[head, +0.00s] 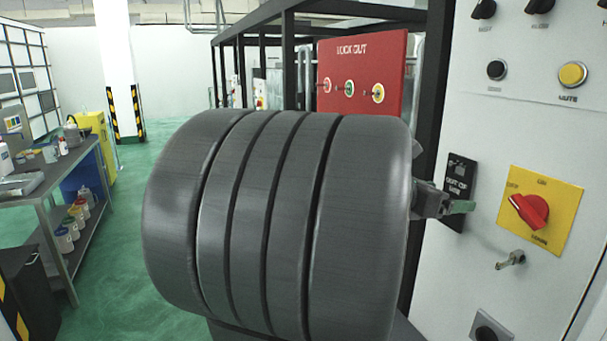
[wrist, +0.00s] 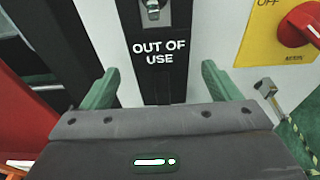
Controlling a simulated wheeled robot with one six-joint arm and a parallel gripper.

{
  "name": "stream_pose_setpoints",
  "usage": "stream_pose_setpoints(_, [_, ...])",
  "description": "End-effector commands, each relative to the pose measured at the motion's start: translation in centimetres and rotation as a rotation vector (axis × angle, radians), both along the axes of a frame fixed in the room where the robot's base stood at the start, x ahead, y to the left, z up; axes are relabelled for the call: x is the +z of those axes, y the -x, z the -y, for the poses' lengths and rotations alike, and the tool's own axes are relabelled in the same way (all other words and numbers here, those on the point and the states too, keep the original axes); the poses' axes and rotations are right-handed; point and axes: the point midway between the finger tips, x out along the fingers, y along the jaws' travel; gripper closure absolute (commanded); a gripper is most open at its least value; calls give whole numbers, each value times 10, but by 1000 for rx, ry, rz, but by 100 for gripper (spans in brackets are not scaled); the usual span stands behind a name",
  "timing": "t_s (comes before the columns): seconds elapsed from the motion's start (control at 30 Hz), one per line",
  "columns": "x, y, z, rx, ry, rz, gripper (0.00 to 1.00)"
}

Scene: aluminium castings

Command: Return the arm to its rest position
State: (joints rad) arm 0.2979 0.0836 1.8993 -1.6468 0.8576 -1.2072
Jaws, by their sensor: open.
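My arm fills the middle of the head view as a large grey ribbed link. My gripper (head: 459,207) sticks out from behind its right side, in front of a white control panel. In the wrist view the two green fingers of my gripper (wrist: 161,84) stand wide apart with nothing held between them. A black "OUT OF USE" tag (head: 456,173) is upright against the panel just beyond the fingers. It also shows in the wrist view (wrist: 160,50), straight ahead between the fingertips. I cannot tell whether the fingers touch it.
A red rotary switch (head: 530,211) on a yellow plate and a metal toggle (head: 511,260) are right of my gripper. A red lock-out board (head: 362,77) stands behind my arm. A workbench (head: 50,179) is at the left. Green floor between is clear.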

Motion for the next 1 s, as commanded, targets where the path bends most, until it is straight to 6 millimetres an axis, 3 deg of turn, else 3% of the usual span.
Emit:
stream_pose_setpoints(0.03, [9, 3, -8, 4, 1, 1, 17])
stream_pose_setpoints(0.5, [11, 25, -63, 5, 0, 1, 17])
stream_pose_setpoints(1.0, [11, 32, -77, 0, 0, 1, 17])
